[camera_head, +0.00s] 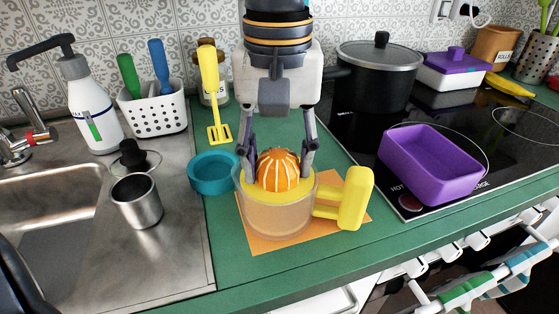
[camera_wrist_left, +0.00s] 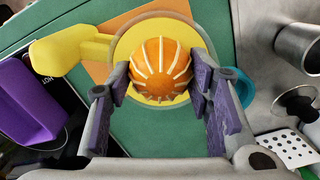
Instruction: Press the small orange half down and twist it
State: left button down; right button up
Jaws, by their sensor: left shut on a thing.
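The small orange half (camera_head: 278,170) sits dome up on the yellow top of the juicer (camera_head: 275,216), which has a clear bowl and a yellow handle (camera_head: 354,198). The orange half also shows in the left wrist view (camera_wrist_left: 160,68), between the purple-padded fingers. My left gripper (camera_head: 279,160) comes down from above and is shut on the orange half, one finger on each side. The reamer under the fruit is hidden. My right gripper is not in view.
The juicer stands on an orange mat (camera_head: 258,243) on the green counter. A teal bowl (camera_head: 213,173) is close at its left, a metal cup (camera_head: 137,200) farther left by the sink. A purple container (camera_head: 432,164) is on the hob at right.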

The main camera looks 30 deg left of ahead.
pick_arm(q)
jog(key=c, duration=0.7)
grip_release()
jog(key=shift+w+f, duration=0.1)
jog(key=shift+f, duration=0.05)
jog(key=shift+r, duration=4.15)
